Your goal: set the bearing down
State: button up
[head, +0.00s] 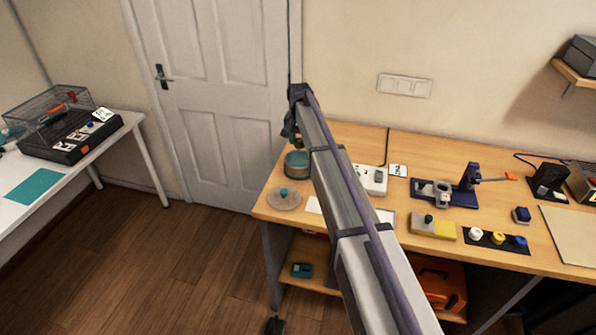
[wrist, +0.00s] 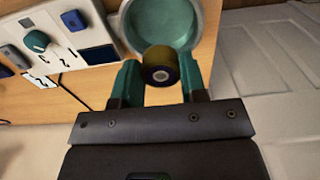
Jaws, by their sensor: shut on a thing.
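My gripper (wrist: 160,72) has teal fingers and is shut on the bearing. The bearing (wrist: 161,64) is a short olive-brown cylinder with a dark face and a pale centre, held between the fingertips in the wrist view. It overlaps the near rim of an open round teal pot (wrist: 133,24); I cannot tell how far above the rim it is. In the head view the teal pot (head: 297,165) stands at the left end of the wooden bench, below the end of my arm.
A round lid (head: 285,200) with a teal knob lies in front of the pot. A white control box (head: 371,179) stands to its right, and its knob (wrist: 37,41) shows in the wrist view. A blue clamp fixture (head: 455,194) and coloured knobs stand further right.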

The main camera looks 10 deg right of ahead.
notch_tip(320, 180, down, 10)
jog(key=b, duration=0.9)
jog(key=shift+r, duration=0.3)
jog(key=shift+c, duration=0.3)
jog(key=shift+f, duration=0.2)
jog(key=o, duration=0.8)
jog(key=shift+c, duration=0.2)
jog(key=shift+r, duration=0.1)
notch_tip(320, 180, up, 12)
jog(key=p, duration=1.3)
jog(key=shift+r, duration=0.25)
jog(key=shift+s+f, duration=0.15)
jog(key=shift+s, duration=0.2)
jog(key=s+f+n+b, duration=0.1)
jog(key=s+n, duration=0.4)
jog(key=s, duration=3.5)
jog(key=shift+s, duration=0.35)
